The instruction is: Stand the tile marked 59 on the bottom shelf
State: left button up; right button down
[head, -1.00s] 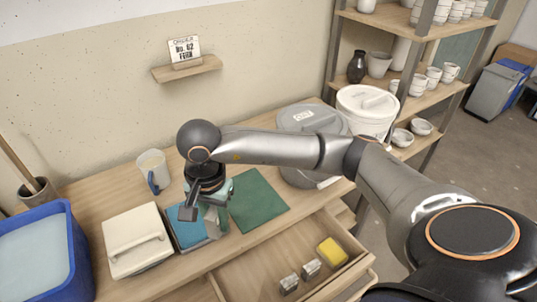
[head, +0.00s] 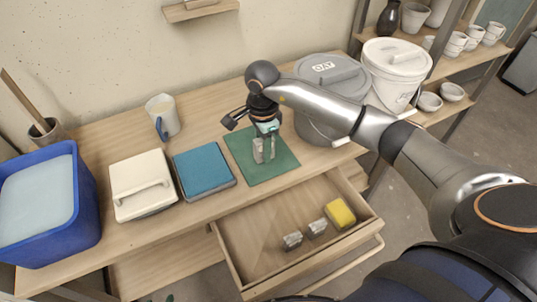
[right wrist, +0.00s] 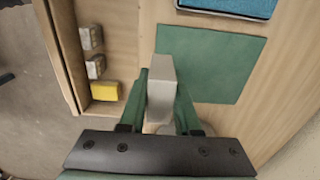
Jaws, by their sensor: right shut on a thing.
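My right gripper (head: 264,146) is over the green mat (head: 283,162) on the worktable, pointing down. It is shut on a small pale grey block (right wrist: 160,75), which shows between the fingers in the right wrist view. I cannot read a number on this block, and I cannot tell whether it touches the mat. Two small grey blocks (head: 292,240) (head: 317,227) lie in the open drawer, with no readable marking. No number 59 is legible in any view. Shelves (head: 432,118) with pottery stand at the right. My left gripper is not in view.
The blue-topped square (head: 203,168), cream lidded box (head: 141,183), mug (head: 162,116) and blue tub (head: 45,205) stand left. A yellow sponge (head: 340,213) lies in the drawer (head: 255,225). A grey bucket (head: 318,128) and white bucket (head: 393,78) stand right, before the shelves.

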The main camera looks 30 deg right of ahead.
jog(key=w+d+f, duration=0.1)
jog(key=f, duration=0.1)
jog(key=w+d+f, duration=0.1)
jog(key=f, duration=0.1)
jog(key=w+d+f+b, duration=0.1)
jog(key=f, duration=0.1)
jog(key=shift+w+d, duration=0.25)
jog(key=shift+w, duration=0.15)
jog(key=shift+f, duration=1.5)
jog(key=shift+f, duration=0.15)
jog(key=c, duration=0.6)
grip_release()
